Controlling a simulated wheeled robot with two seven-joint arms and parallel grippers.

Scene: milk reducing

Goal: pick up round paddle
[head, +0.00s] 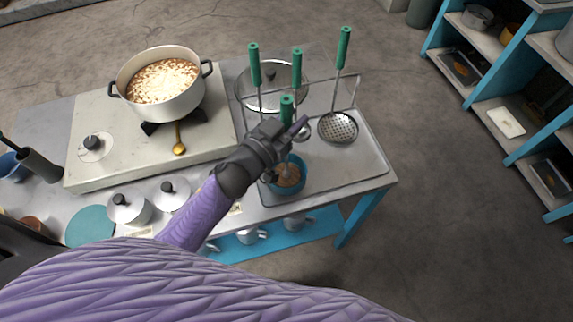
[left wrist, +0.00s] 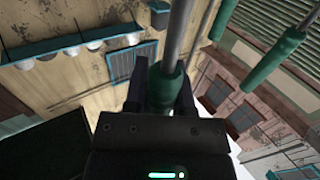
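Several tools with green handles hang upright at a wire rack (head: 345,78) on the counter's right part. One has a round perforated head (head: 338,127) and a green handle (head: 344,48). My left gripper (head: 289,127) is at a shorter green handle (head: 287,105), left of that head. In the left wrist view, this green handle (left wrist: 166,88) stands between my two fingers; whether they press on it is unclear. The lower end of this tool is hidden by my gripper, so I cannot tell its head shape. My right gripper is out of view.
A blue bowl (head: 290,178) with brown contents stands just below my gripper. A shelf (head: 490,70) stands at right, across open floor.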

